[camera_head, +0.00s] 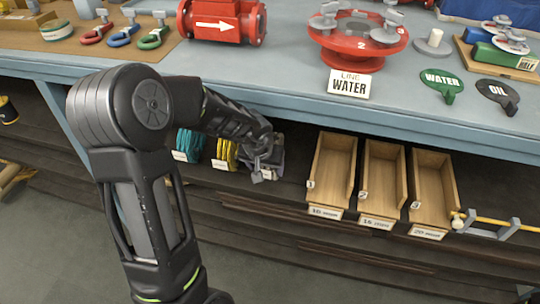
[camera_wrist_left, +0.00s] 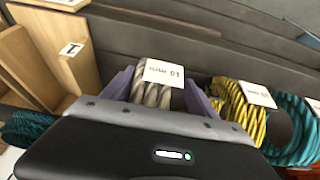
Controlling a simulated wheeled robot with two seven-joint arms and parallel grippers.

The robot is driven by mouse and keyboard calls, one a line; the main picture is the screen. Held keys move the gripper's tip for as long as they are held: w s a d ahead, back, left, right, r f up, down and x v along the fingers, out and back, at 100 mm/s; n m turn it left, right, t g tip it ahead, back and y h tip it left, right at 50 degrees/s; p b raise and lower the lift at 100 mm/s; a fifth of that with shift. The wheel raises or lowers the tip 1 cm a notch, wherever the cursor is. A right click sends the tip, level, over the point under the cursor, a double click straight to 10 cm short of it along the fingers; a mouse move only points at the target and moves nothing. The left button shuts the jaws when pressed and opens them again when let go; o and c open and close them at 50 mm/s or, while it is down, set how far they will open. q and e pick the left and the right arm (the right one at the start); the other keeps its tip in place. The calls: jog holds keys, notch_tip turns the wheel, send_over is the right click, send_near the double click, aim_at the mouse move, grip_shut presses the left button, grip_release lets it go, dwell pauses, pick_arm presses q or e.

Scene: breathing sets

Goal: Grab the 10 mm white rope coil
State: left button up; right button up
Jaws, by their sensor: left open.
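The white rope coil (camera_wrist_left: 150,95) stands on the shelf under the bench, with a white "10 mm" tag (camera_wrist_left: 164,73) on it. My left gripper (camera_head: 262,160) reaches down to it from the left in the head view, and there the gripper mostly hides the coil. In the left wrist view, the open fingers of the left gripper (camera_wrist_left: 158,90) stand on either side of the coil. I cannot tell whether they touch it. My right gripper is not in view.
A yellow coil (camera_head: 226,150) and a teal coil (camera_head: 188,142) stand close beside it on the shelf. Three wooden bins (camera_head: 333,165) are to the right. The blue bench edge (camera_head: 300,105) overhangs the shelf. A red valve wheel (camera_head: 358,42) sits on the bench top.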

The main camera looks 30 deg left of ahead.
pick_arm(q)
jog(key=shift+c, duration=0.2)
grip_shut()
dwell(0.6)
